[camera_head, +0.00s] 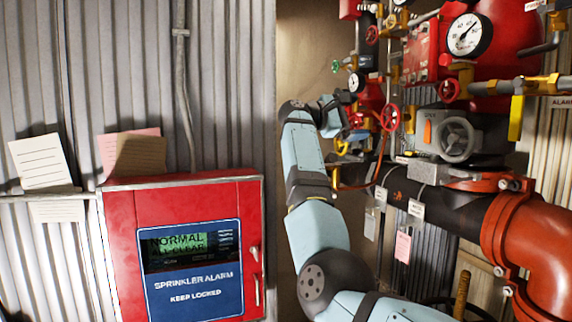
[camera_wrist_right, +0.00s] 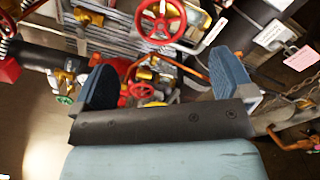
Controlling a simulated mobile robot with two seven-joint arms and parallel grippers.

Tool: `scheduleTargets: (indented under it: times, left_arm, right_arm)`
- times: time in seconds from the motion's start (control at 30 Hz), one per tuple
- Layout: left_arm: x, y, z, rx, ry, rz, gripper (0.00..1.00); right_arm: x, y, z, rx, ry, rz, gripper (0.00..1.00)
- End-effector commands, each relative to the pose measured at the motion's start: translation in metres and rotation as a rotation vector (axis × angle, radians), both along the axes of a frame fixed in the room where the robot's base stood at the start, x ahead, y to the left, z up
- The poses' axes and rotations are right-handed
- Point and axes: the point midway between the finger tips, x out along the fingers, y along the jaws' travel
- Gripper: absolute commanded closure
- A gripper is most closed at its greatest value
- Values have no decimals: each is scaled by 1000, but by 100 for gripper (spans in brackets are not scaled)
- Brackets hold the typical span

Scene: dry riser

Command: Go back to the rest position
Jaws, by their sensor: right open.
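My right arm rises from the bottom of the head view and reaches toward the valve pipework. My right gripper (camera_head: 352,128) is at its far end, near the red handwheels. In the right wrist view its two blue finger pads stand wide apart, and the right gripper (camera_wrist_right: 165,85) is open with nothing held between the pads. A red handwheel (camera_wrist_right: 161,20) and a smaller red handwheel (camera_wrist_right: 141,90) show beyond the fingers. I cannot tell whether the gripper touches any pipe. My left gripper is not in view.
A red sprinkler alarm box (camera_head: 185,250) reading "NORMAL ALL CLEAR" hangs at left on corrugated metal. A pressure gauge (camera_head: 469,36), a grey valve (camera_head: 457,138) and a thick orange-red pipe (camera_head: 540,240) crowd the right. Bare wall (camera_head: 305,60) lies between.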

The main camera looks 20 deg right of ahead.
Motion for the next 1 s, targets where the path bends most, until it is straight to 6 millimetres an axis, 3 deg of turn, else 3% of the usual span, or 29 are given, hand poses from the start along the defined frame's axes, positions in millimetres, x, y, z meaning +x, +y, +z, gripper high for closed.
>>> scheduleTargets:
  times: [0.17,0.4,0.57,0.77,1.0]
  left_arm:
    - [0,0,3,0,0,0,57]
    - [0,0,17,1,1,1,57]
    - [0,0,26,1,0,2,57]
    - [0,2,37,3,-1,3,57]
    - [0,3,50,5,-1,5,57]
  right_arm:
    - [4,-11,-20,-62,76,-7,0]
    - [9,-41,-109,-399,496,-34,0]
    - [2,-43,-174,-671,836,-63,0]
    - [-18,-23,-263,-1038,1268,-113,0]
    - [-68,21,-379,-1531,1745,-199,0]
